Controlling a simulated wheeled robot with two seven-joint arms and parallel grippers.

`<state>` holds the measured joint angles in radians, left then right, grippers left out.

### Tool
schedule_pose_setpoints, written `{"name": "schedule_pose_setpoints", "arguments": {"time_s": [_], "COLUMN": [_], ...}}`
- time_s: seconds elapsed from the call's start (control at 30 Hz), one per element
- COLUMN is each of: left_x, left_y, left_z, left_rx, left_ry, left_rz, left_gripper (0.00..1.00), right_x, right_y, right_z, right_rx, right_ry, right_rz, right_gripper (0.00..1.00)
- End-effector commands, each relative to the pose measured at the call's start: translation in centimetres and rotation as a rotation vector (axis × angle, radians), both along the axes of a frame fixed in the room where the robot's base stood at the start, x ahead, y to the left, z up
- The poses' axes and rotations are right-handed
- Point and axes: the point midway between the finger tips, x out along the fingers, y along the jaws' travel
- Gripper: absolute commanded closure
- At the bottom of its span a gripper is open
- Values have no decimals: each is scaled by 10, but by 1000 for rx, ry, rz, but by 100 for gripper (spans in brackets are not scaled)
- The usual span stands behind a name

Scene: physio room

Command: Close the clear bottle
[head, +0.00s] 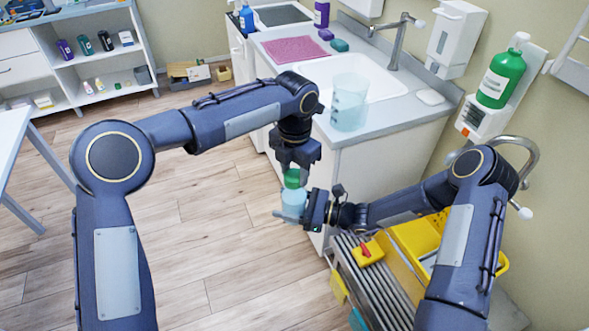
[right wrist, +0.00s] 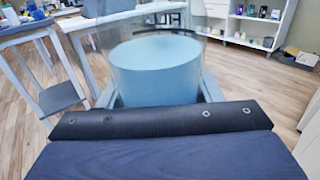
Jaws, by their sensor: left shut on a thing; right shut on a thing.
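The clear bottle (head: 292,203), with pale blue liquid in it, is held upright in the air in front of the sink counter. A green cap (head: 292,178) is at its top. My left gripper (head: 293,168) points down from above and is shut on the green cap. My right gripper (head: 293,213) comes in from the right and is shut around the bottle's body. In the right wrist view the bottle (right wrist: 157,70) stands between the fingers, and its top is out of frame. I cannot tell whether the cap is seated on the neck.
The counter with a white sink (head: 385,82) stands behind the grippers, with a clear beaker (head: 349,103) at its near edge. A yellow cart (head: 415,240) is below my right arm. A green pump bottle (head: 502,75) hangs on the wall. The floor at the left is open.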

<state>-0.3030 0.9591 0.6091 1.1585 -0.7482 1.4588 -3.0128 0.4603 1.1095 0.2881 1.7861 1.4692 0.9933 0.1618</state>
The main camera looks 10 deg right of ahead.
Motion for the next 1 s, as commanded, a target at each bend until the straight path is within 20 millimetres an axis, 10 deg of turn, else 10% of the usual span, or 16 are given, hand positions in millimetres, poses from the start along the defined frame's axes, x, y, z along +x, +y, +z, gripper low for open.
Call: {"name": "schedule_pose_setpoints", "arguments": {"time_s": [0.03, 0.07, 0.23, 1.0], "left_x": [1, 1, 1, 0], "left_y": [0, 0, 0, 0], "left_z": [1, 1, 1, 46], "left_rx": [-1, -1, -1, -1], "left_ry": [-4, -4, -2, 0], "left_rz": [2, 3, 3, 3], "left_gripper": [83, 58, 37, 37], "right_x": [-1, -1, 0, 0], "right_y": [0, 0, 0, 0], "right_z": [0, 0, 0, 1], "right_rx": [1, 1, 1, 1], "right_ry": [-1, -1, -1, -2], "right_rz": [2, 2, 2, 1], "right_gripper": [100, 100, 100, 100]}}
